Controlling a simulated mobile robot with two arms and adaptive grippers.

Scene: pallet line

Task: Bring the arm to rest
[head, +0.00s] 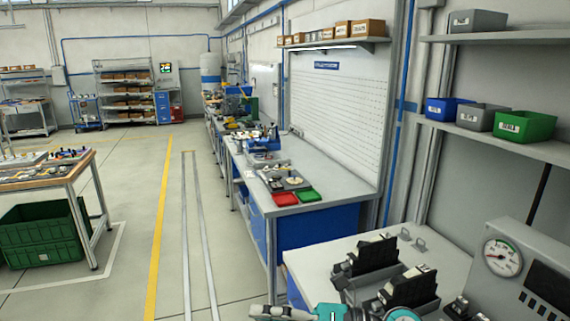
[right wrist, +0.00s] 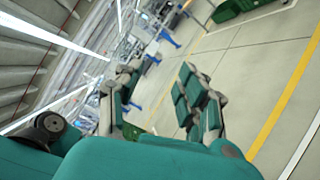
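My right gripper (right wrist: 161,75) shows in the right wrist view. Its two grey and teal fingers stand apart, with only floor and distant benches seen between them, so it is open and empty. It touches nothing that I can see. In the head view, parts of my teal and grey arm show at the bottom edge, in front of the near workbench (head: 440,252). No fingertips can be made out there. My left gripper is not in view.
Black fixtures (head: 375,255) and a pressure gauge box (head: 503,258) stand on the near bench. Shelves with bins (head: 525,126) hang above it. A long workbench (head: 330,215) runs along the wall. A green crate (head: 42,235) sits under the left table. The aisle floor is clear.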

